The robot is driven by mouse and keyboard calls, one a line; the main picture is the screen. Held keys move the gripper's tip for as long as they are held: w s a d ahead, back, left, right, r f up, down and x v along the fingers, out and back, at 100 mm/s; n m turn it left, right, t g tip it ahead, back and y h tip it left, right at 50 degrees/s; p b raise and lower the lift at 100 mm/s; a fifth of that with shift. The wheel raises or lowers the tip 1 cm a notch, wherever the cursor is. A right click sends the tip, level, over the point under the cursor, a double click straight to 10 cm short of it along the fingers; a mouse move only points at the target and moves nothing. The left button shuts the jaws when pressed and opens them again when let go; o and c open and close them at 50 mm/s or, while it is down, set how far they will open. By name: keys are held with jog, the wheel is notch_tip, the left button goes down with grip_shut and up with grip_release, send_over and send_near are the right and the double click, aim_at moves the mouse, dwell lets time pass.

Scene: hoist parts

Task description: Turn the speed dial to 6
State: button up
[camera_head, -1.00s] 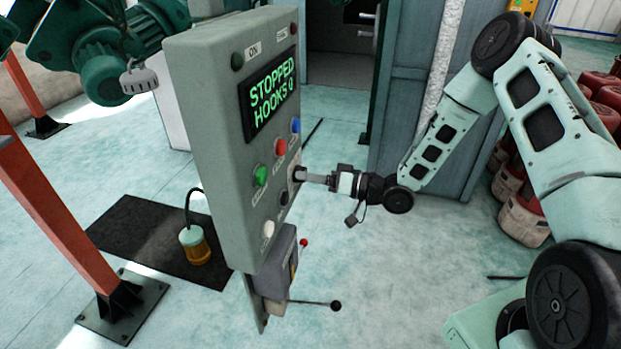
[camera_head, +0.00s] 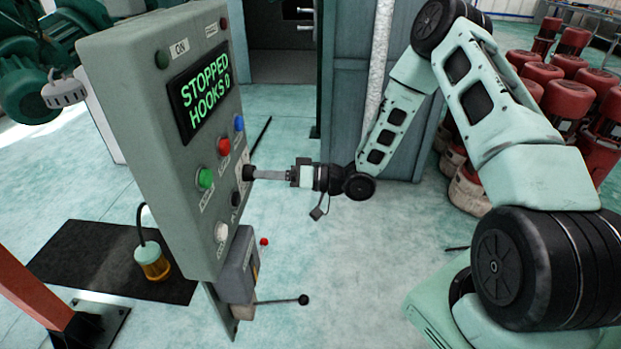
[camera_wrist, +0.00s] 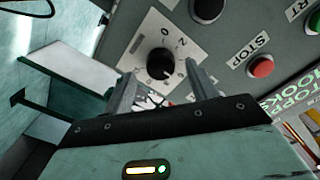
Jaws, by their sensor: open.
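The speed dial is a round black knob (camera_wrist: 160,63) on a white numbered plate (camera_wrist: 146,42) on the grey control panel (camera_head: 130,110). In the wrist view the 0 and 2 on the plate are readable; the lower numbers are partly hidden by my fingers. I cannot tell which number the knob points to. My gripper (camera_wrist: 160,80) is open, with one finger to each side of the knob; I cannot tell whether they touch it. In the head view my gripper (camera_head: 256,173) reaches the panel's right side, at the dial.
Close to the dial are a red STOP button (camera_wrist: 261,67) and a black button (camera_wrist: 207,9). Green (camera_head: 205,178), white (camera_head: 221,231) and blue (camera_head: 239,123) buttons are also on the panel. Below it a lever with a black ball (camera_head: 303,299) sticks out right. Red drums (camera_head: 545,75) stand behind my arm.

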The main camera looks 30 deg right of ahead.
jog(key=b+v, duration=0.4)
jog(key=v, duration=1.1)
jog(key=shift+b, duration=0.35)
jog(key=shift+s+d, duration=0.1)
